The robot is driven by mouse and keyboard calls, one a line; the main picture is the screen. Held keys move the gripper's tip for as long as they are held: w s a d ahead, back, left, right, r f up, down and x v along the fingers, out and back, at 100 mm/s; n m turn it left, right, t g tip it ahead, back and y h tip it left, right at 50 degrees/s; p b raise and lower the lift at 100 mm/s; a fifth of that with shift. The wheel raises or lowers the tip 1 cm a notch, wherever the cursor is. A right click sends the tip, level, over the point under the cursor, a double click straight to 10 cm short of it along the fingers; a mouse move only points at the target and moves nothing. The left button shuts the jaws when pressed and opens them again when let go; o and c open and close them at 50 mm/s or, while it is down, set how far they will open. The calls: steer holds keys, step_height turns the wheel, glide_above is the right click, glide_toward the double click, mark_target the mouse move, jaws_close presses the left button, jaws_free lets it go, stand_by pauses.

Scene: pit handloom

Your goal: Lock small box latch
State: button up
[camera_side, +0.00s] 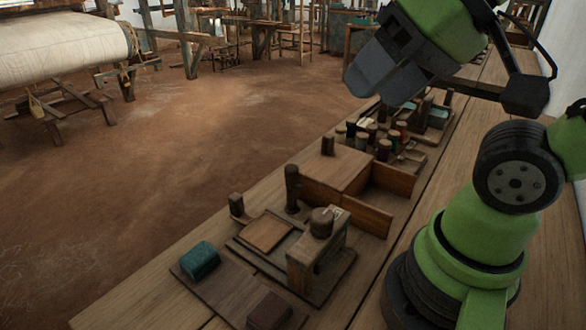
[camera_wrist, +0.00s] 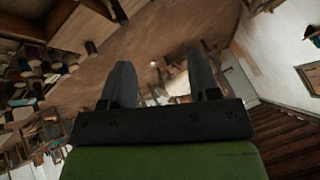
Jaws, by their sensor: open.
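A wooden box (camera_side: 338,163) stands on the bench in the side view, with a flat lid-like panel, a short dark peg on top and an open compartment at its right. In front of it is a wooden fixture (camera_side: 316,247) with a round knob (camera_side: 321,222) on its upright block and a square panel (camera_side: 267,234) at its left. I cannot tell which part is the latch. My gripper (camera_side: 374,84) is raised above the far part of the bench, well apart from the box and fixture. In the wrist view its two fingers (camera_wrist: 160,64) are spread and empty.
A teal block (camera_side: 200,261) and a dark brown block (camera_side: 270,311) sit on a board near the bench's front end. Several spools (camera_side: 384,149) stand in a tray behind the box. The bench's right strip is clear beside my arm's base.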

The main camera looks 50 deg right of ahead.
steer(key=w+d+f+m+g+h, duration=0.1)
steer(key=w+d+m+g, duration=0.15)
steer(key=w, duration=0.25)
steer(key=w+d+f+m+g, duration=0.1)
steer(key=w+m, duration=0.2)
steer(key=w, duration=0.2)
steer(key=m+g+h, duration=0.1)
steer(key=m+g, duration=0.3)
steer(key=m, duration=0.1)
glide_above(292, 167)
step_height(292, 167, down, 10)
steer(key=shift+f, duration=0.35)
step_height(292, 167, down, 10)
steer(key=shift+r, duration=0.2)
steer(key=c, duration=0.9)
steer(key=shift+n, duration=0.25)
